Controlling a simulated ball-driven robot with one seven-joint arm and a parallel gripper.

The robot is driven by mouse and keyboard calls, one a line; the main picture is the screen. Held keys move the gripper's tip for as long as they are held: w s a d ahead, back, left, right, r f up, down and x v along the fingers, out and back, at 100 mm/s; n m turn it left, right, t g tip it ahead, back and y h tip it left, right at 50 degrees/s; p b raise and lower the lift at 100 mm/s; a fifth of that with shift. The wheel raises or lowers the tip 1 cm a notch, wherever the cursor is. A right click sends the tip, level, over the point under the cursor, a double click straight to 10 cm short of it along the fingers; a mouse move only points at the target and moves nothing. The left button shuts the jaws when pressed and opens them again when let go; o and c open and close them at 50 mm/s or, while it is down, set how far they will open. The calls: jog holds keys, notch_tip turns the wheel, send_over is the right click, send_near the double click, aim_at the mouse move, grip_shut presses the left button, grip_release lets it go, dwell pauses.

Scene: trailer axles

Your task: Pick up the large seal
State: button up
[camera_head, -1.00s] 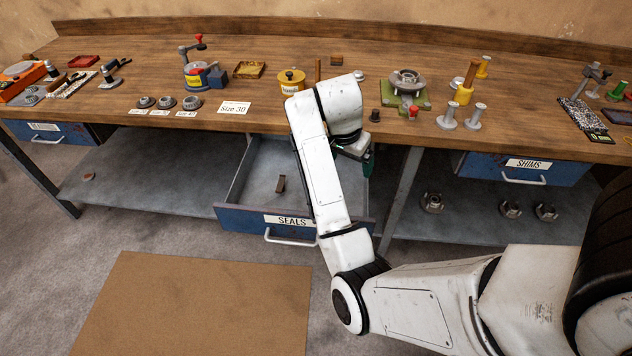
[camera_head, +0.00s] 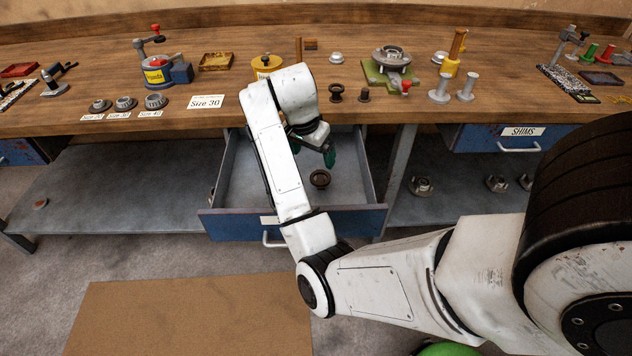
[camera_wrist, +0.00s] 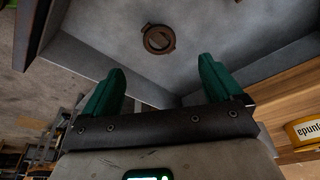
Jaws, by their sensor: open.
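A dark brown, ring-shaped seal (camera_head: 320,178) lies on the floor of the open drawer (camera_head: 352,170). It also shows in the wrist view (camera_wrist: 147,47), beyond the fingertips near the top of the picture. I cannot tell its size class from these frames. My gripper (camera_wrist: 161,66) has two green fingers spread apart with nothing between them. In the head view my gripper is over the drawer, behind and above the seal, partly hidden by my arm.
The drawer walls surround the seal, and the workbench (camera_head: 230,128) overhangs the back. A brown spool-shaped part (camera_head: 336,92) and a smaller dark part (camera_head: 364,95) stand near the bench edge. A yellow pot (camera_head: 266,66) and a Size 30 card (camera_head: 206,101) are on the bench.

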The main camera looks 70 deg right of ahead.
jog(key=b, duration=0.1)
send_near(320, 177)
jog(key=shift+x, duration=0.85)
jog(key=shift+b+x, duration=0.35)
jog(key=shift+x, duration=2.55)
jog(key=shift+c, duration=0.3)
jog(key=c, duration=1)
jog(key=shift+c, duration=0.2)
